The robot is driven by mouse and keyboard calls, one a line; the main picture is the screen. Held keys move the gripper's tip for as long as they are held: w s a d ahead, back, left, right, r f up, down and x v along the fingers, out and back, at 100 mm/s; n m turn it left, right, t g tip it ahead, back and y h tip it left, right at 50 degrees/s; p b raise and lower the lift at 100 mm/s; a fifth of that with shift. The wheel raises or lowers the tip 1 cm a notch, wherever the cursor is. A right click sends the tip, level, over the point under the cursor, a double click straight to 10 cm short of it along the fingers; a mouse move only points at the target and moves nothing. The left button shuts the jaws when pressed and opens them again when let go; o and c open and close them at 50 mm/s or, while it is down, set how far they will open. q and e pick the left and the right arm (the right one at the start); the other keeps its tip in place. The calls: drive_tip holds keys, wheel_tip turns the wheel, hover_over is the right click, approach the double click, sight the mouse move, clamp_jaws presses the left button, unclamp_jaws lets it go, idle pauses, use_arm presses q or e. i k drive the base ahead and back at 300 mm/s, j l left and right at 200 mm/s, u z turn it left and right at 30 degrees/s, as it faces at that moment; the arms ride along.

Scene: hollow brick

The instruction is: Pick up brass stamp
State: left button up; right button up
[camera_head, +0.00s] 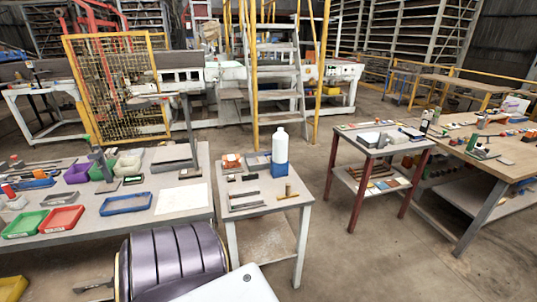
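A small upright brass-coloured piece, which looks like the brass stamp (288,189), stands on the small white table (265,215) in the middle of the view, near its right edge.
A white bottle with a blue lower part (279,150) stands behind the stamp. A larger table at left holds a blue tray (126,203) and a red tray (61,219). Floor is clear between the small table and the red-legged table (353,208).

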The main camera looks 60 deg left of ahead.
sight(288, 196)
drive_tip(key=u, duration=1.75)
